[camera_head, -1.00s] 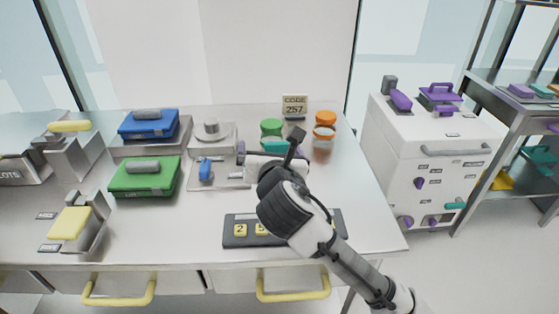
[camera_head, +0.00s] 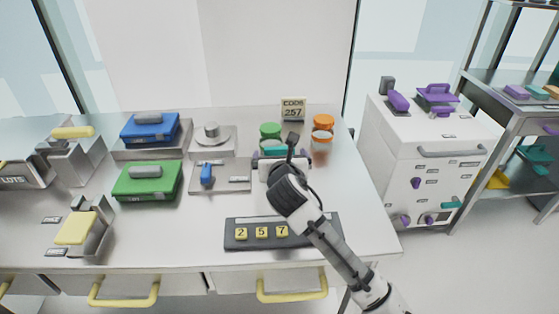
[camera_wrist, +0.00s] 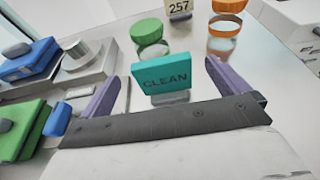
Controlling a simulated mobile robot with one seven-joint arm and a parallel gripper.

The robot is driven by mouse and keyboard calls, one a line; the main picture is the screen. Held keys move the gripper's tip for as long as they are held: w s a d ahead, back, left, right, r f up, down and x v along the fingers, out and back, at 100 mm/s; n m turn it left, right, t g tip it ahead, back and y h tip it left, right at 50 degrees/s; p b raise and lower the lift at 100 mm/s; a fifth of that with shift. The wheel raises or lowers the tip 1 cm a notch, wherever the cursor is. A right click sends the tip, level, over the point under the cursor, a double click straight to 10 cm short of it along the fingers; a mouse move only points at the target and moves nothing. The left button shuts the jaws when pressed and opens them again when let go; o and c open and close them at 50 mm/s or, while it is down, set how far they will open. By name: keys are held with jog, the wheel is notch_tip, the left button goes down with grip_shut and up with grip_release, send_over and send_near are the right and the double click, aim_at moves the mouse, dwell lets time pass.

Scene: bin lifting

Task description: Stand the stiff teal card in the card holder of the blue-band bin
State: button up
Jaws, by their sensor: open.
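The teal card (camera_wrist: 162,75), marked CLEAN, stands upright in the wrist view with a small grey foot below it. My gripper (camera_wrist: 162,72) is open, its two purple fingers to the left and right of the card with gaps on both sides. The fingers do not touch the card. No bin with a blue band and no card holder on one can be made out in these frames.
A dark tray with yellow digit tiles (camera_head: 241,233) lies in front. Blue (camera_head: 149,127) and green (camera_head: 147,182) cases sit at left.

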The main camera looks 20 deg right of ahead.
aim_at(280, 151)
jog(key=x, duration=0.3)
jog(key=shift+f+p, duration=0.15)
jog(key=shift+p, duration=0.25)
jog(key=c, duration=1.4)
